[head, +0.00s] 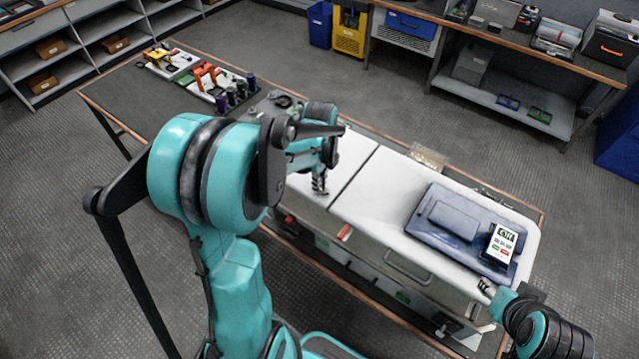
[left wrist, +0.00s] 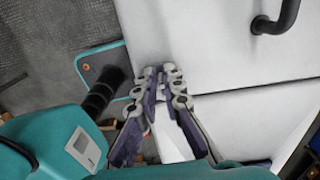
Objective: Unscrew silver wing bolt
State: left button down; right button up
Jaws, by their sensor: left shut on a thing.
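My left gripper (head: 320,184) points down at the left section of the white cabinet (head: 357,204), near its front edge. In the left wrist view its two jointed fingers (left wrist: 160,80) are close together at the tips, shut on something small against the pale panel. The silver wing bolt cannot be made out clearly; it appears to be hidden between those fingertips. My right gripper (head: 485,287) is at the cabinet's front right corner, too small to tell whether it is open or shut.
A dark blue case (head: 447,218) with a white-screened device (head: 502,243) lies on the cabinet's right section. A black handle (left wrist: 276,18) shows in the left wrist view. Trays of tools (head: 212,84) lie on the table at the back left. The floor around is clear.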

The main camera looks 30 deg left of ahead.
pick_arm(q)
jog(key=shift+d+n, duration=0.1)
jog(key=shift+n, duration=0.3)
jog(key=n, duration=0.2)
jog(key=n+b, duration=0.1)
jog(key=n, duration=0.2)
jog(key=shift+s+d, duration=0.15)
jog(key=shift+s, duration=0.25)
jog(key=n, duration=0.4)
jog(key=shift+s+d+b, duration=0.1)
jog(key=shift+s+b, duration=0.05)
jog(key=shift+b, duration=0.15)
jog(key=n, duration=0.3)
jog(key=shift+s+d+n, duration=0.15)
jog(key=shift+d+n, duration=0.05)
jog(key=shift+n, duration=0.1)
jog(key=n, duration=0.4)
jog(key=n+b, duration=0.1)
jog(key=n, duration=0.1)
jog(key=shift+d, duration=0.4)
jog(key=n, duration=0.6)
jog(key=shift+d, duration=0.25)
jog(key=shift+r, duration=0.1)
